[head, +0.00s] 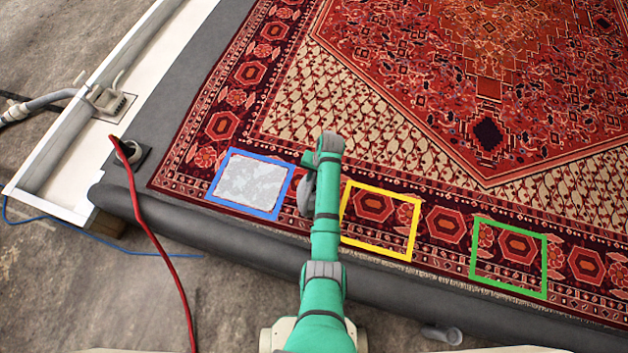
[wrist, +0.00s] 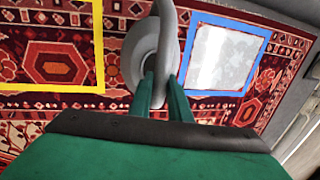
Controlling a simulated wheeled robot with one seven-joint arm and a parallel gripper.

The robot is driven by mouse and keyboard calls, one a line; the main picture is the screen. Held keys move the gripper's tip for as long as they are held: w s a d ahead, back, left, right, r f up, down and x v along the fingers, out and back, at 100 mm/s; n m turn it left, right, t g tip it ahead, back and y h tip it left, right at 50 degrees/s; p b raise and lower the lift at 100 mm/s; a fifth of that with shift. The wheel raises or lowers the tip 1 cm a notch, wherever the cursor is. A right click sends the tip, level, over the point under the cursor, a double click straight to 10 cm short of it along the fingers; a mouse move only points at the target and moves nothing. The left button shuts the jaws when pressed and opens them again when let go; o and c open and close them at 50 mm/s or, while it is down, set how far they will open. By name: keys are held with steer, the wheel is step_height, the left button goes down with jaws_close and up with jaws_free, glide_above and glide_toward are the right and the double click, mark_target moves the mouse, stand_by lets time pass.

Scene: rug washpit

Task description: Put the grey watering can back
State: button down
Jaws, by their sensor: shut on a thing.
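My gripper (wrist: 161,90) is shut on the grey watering can (wrist: 138,58), with its two green fingers closed around the upright grey handle. The can's round grey body shows beyond and left of the fingers in the wrist view. In the head view only part of the can (head: 307,192) shows, left of my green arm, between the blue frame (head: 213,190) and the yellow frame (head: 347,214). The arm hides the rest of it. I cannot tell whether the can touches the rug.
The red patterned rug (head: 330,95) fills most of the view. The blue frame encloses a whitish patch (head: 250,183). The yellow frame is empty, and so is a green frame (head: 546,262) farther right. A red hose (head: 160,245) crosses the left, near a white trough edge (head: 95,90).

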steer(key=shift+w+a+f, duration=0.1)
steer(key=shift+w+f, duration=0.2)
steer(key=shift+f, duration=0.1)
steer(key=shift+x, duration=1.05)
steer(key=shift+s+d+f, duration=0.15)
steer(key=shift+d+f, duration=0.05)
steer(key=shift+f, duration=0.1)
steer(key=c, duration=1.6)
jaws_free()
steer(key=shift+f, duration=0.15)
steer(key=shift+c, duration=0.2)
